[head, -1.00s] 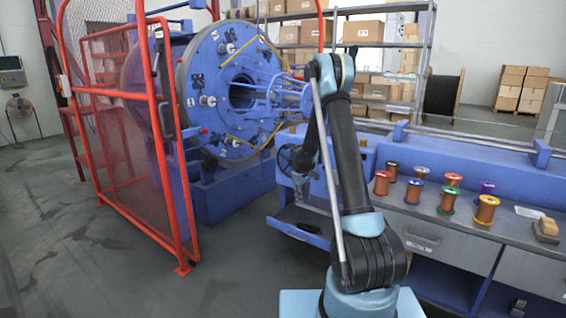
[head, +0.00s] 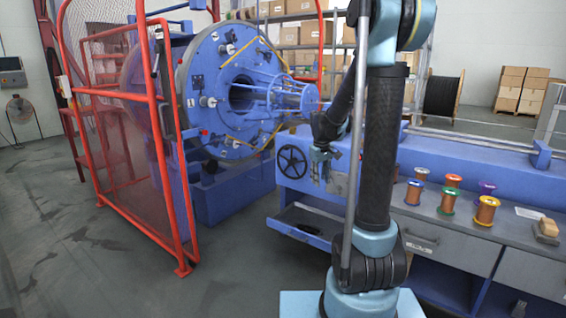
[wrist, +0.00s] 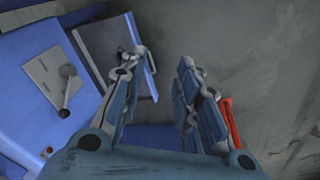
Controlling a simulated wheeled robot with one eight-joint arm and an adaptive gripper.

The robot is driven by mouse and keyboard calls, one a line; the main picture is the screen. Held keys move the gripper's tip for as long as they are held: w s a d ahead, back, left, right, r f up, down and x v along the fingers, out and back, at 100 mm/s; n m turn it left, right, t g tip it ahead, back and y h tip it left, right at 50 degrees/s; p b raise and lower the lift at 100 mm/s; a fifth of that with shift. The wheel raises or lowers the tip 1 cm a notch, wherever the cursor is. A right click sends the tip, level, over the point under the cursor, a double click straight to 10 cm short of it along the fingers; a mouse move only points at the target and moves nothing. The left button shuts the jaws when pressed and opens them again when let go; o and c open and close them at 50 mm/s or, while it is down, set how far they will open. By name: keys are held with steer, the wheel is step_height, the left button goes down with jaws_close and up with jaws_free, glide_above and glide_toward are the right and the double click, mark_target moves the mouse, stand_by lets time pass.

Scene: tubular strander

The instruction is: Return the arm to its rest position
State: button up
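My arm (head: 378,150) stands upright in the head view, its lower part vertical and its forearm folding down to the left behind it. My gripper (head: 321,178) hangs pointing down in front of the blue bench, above the pulled-out drawer (head: 306,228). In the wrist view my gripper (wrist: 160,65) has its two fingers apart with nothing between them. The drawer (wrist: 98,38) lies below and to the left of the fingers there. Part of the forearm is hidden behind the upright link in the head view.
The blue strander (head: 225,95) and its red guard frame (head: 165,160) stand at left. A black handwheel (head: 292,162) is close beside my gripper. Several wire spools (head: 447,200) stand on the bench at right. The floor (head: 90,250) at front left is clear.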

steer(key=s+d+r+m, duration=0.2)
steer(key=s+r, duration=0.1)
steer(key=s, duration=0.7)
steer(key=s+d+f+m, duration=0.1)
steer(key=s+f, duration=0.2)
steer(key=s, duration=0.8)
steer(key=s+f+m, duration=0.2)
steer(key=s+f, duration=0.1)
steer(key=s, duration=0.9)
steer(key=shift+d+y, duration=0.3)
steer(key=shift+d, duration=0.05)
steer(key=shift+s, duration=0.1)
steer(key=shift+w+f, duration=0.15)
steer(key=shift+w, duration=0.3)
